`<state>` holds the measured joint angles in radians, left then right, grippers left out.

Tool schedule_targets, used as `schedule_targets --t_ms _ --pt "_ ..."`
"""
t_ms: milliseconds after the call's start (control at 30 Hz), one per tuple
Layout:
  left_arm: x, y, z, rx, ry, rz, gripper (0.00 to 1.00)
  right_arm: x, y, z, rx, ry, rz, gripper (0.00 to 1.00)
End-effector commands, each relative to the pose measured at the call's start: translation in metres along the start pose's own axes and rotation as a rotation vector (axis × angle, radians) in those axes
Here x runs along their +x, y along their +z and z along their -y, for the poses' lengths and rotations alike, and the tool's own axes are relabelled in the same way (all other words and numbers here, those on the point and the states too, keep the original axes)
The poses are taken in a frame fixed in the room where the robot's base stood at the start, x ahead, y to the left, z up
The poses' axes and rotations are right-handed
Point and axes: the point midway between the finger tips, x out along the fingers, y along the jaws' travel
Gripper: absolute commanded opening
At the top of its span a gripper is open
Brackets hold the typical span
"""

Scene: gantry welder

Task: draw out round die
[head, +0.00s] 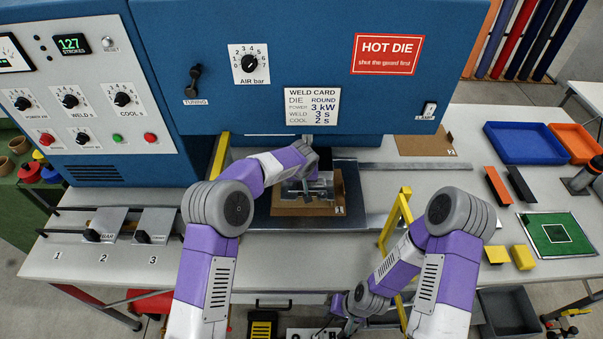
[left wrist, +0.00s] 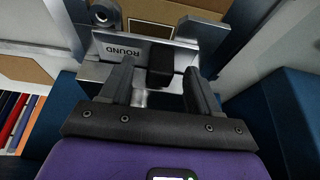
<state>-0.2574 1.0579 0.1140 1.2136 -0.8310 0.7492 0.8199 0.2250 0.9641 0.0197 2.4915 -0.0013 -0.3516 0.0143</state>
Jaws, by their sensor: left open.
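The round die (left wrist: 128,50), a grey metal block lettered ROUND, sits in the welder's opening in the left wrist view. Its black handle (left wrist: 160,65) sticks out toward my left gripper (left wrist: 160,92). That gripper is open, with one finger on each side of the handle; I cannot tell whether either touches it. In the head view the die (head: 318,188) shows under the blue machine, partly covered by my left arm. My right gripper (head: 352,312) hangs low in front of the table edge, and its jaws are too small to read.
Slots 2 and 3 hold grey dies (head: 105,222) with black handles; slot 1 looks empty. Yellow guard posts (head: 396,215) flank the opening. A brown board (head: 290,209) lies under the die. Blue (head: 520,142) and orange trays stand at right. A HOT DIE sign (head: 387,54) is overhead.

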Motion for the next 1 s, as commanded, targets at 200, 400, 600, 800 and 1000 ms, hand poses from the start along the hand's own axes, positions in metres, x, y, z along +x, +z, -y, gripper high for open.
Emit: schedule_targets --t_ms 200,400,600,800,1000 --pt "0.017 0.0 0.0 -0.001 0.0 0.0 0.62 -0.004 0.0 0.002 0.0 0.0 -0.001 0.31" --pt "0.018 0.0 0.0 -0.001 0.0 -0.001 0.62 -0.004 0.0 0.002 0.0 0.0 -0.001 0.31" --pt "0.018 0.0 0.0 0.0 0.0 -0.001 0.42 -0.004 0.0 0.002 0.0 0.0 -0.001 0.31" --pt "0.018 0.0 0.0 0.0 0.0 -0.001 0.11 -0.004 0.0 0.002 0.0 0.0 -0.001 0.31" --pt "0.016 -0.002 0.0 -0.001 0.001 -0.005 0.0 -0.004 0.0 0.002 0.0 0.0 -0.001 0.31"
